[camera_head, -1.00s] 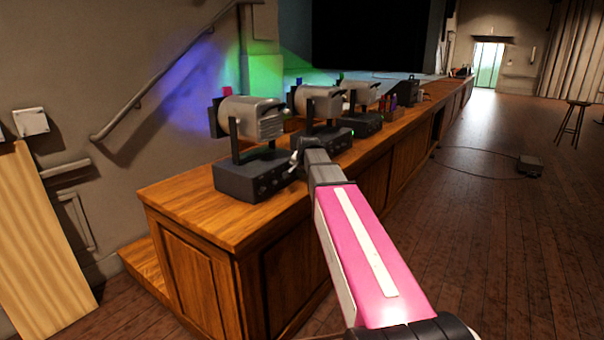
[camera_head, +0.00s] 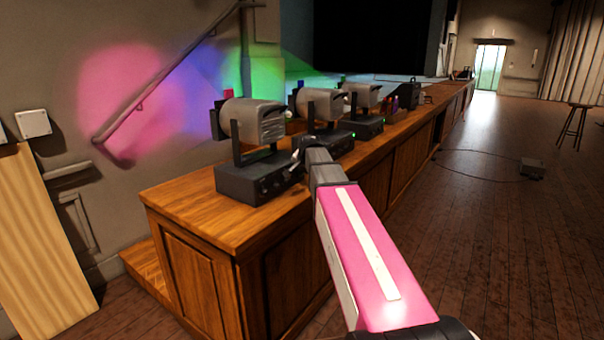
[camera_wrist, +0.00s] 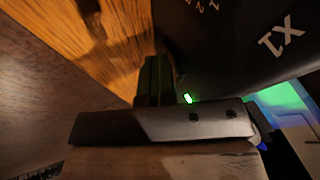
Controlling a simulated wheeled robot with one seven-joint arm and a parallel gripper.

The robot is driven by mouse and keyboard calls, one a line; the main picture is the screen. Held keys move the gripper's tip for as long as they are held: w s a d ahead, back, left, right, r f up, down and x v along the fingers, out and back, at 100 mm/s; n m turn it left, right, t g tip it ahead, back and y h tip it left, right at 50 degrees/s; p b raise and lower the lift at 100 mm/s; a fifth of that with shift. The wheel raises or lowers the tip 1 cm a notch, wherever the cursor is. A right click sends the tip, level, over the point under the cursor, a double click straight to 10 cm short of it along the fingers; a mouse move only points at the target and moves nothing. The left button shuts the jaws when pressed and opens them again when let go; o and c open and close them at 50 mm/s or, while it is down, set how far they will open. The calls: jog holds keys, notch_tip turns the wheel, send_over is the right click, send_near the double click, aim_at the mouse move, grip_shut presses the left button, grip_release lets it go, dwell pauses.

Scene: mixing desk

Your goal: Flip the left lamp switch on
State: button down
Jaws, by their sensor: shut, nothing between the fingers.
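The left lamp (camera_head: 258,121) is a grey cylinder head on a dark control box (camera_head: 245,183), at the near end of the wooden desk. A pink-red glow shows on the wall behind it. My gripper (camera_head: 298,158) is shut and empty at the right end of that box's front. In the wrist view my shut fingers (camera_wrist: 155,78) are at the dark box face (camera_wrist: 225,50), which bears white markings. A small green light (camera_wrist: 187,98) glows beside the fingers. The switch itself is hidden or too small to make out, and I cannot tell whether the fingers touch it.
Two more lamps, the middle one (camera_head: 320,104) and the far one (camera_head: 362,96), stand further along the wooden desk (camera_head: 185,205). A dark box (camera_head: 531,168) with a cable lies on the floor. The floor right of the desk is mostly open.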

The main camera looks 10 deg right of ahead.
jog(key=shift+w, duration=0.1)
jog(key=s+d, duration=0.2)
jog(key=s, duration=0.1)
jog(key=shift+s+d, duration=0.1)
jog(key=shift+d, duration=0.25)
jog(key=v, duration=1)
jog(key=shift+s+d+f, duration=0.25)
jog(key=shift+d+f, duration=0.05)
jog(key=shift+d, duration=0.05)
jog(key=s+a+f+n+g, duration=0.1)
jog(key=s+f+n+g, duration=0.1)
jog(key=s+f, duration=0.5)
jog(key=s+a+f+n+g, duration=0.1)
jog(key=s+f, duration=0.6)
jog(key=f, duration=1)
jog(key=s+a+f+n+g, duration=0.2)
jog(key=s+f+n+g, duration=0.2)
jog(key=s+f, duration=0.4)
notch_tip(320, 180, down, 4)
jog(key=shift+n+h, duration=0.4)
